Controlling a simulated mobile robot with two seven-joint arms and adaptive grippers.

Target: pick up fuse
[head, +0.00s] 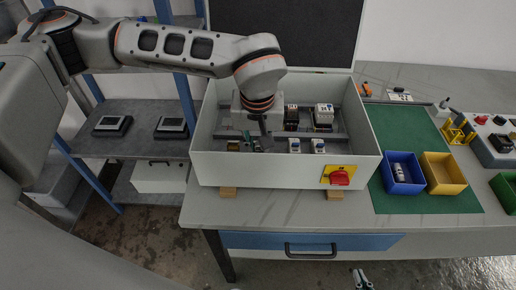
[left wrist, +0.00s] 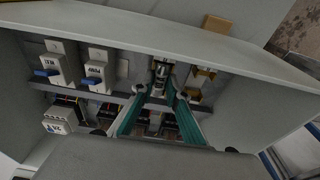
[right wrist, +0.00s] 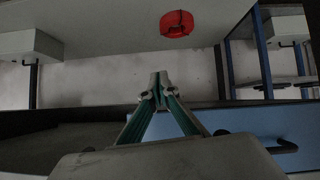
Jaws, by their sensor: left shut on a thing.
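My left gripper (head: 257,143) reaches down into the grey open cabinet (head: 275,168) at its front left. In the left wrist view, its fingers (left wrist: 160,88) are shut on a small pale fuse with dark parts (left wrist: 160,72), at the row of devices along the cabinet wall. I cannot tell whether the fuse is clear of its holder. A similar pale piece (head: 400,172) lies in the blue bin (head: 403,187) on the green mat. My right gripper (head: 362,280) is low in front of the bench; its fingertips (right wrist: 158,90) are together with nothing between them.
White breakers (left wrist: 98,70) with blue levers stand beside the left gripper. The cabinet front carries a red switch (head: 340,177). A yellow bin (head: 442,174) stands right of the blue bin. The green mat (head: 405,125) has free room behind the bins.

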